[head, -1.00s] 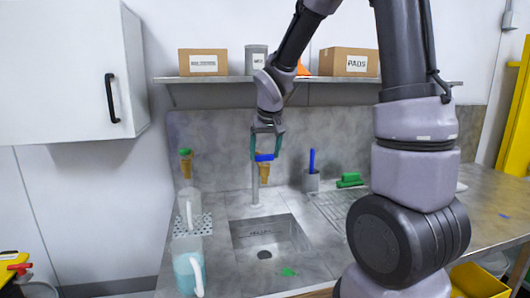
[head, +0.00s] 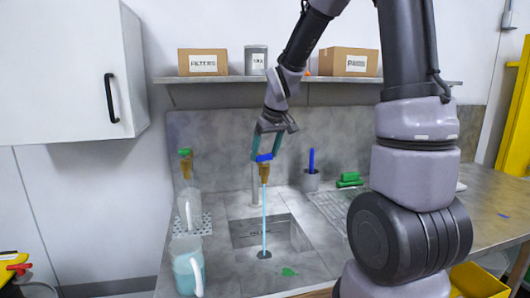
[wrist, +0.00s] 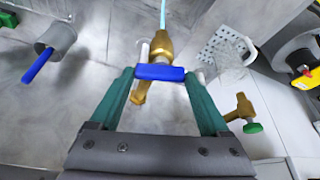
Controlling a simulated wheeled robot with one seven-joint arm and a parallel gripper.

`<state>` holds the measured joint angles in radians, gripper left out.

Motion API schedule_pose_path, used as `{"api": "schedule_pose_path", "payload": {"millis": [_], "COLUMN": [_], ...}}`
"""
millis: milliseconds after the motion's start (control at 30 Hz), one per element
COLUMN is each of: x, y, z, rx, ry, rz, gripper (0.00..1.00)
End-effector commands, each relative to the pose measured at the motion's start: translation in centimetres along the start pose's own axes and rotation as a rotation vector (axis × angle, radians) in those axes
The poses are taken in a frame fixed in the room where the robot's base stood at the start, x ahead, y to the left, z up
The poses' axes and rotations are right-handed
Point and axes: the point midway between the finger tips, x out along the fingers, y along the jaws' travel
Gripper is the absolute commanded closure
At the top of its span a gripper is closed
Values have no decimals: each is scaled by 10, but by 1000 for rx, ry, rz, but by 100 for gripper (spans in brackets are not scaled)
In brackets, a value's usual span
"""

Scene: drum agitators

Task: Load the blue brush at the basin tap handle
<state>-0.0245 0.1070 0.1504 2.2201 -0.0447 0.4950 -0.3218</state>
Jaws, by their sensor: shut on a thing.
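My gripper (head: 264,156) is shut on the blue tap handle (wrist: 160,72) above the basin, with one green finger at each end of it. The brass basin tap (head: 265,174) sits just below the handle. A thin light-blue stream of water (head: 264,215) falls from it into the steel basin (head: 270,232). A blue rod, perhaps the blue brush (head: 311,160), stands upright in a grey cup (head: 311,181) right of the tap. In the wrist view the blue rod (wrist: 37,65) leans out of the cup at the left; any bristles are hidden.
A second brass tap with a green knob (head: 185,165) is at the left. A clear jug (head: 190,203) stands below it and a jug of blue liquid (head: 187,265) nearer. Green brushes (head: 349,180) lie right of the cup. A shelf with boxes (head: 203,62) runs above.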

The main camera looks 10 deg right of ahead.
Motion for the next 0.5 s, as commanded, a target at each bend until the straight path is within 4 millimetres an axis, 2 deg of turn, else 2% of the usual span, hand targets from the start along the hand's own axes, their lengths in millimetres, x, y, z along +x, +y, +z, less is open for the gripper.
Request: {"api": "schedule_pose_path", "payload": {"millis": [167,200,233,500], "x": [0,0,0,-2], "y": [0,0,0,0], "z": [0,0,0,0], "rx": [0,1,1,1], "ry": [1,1,1,1], "rz": [1,1,1,1], "gripper": [76,5,0,0]}}
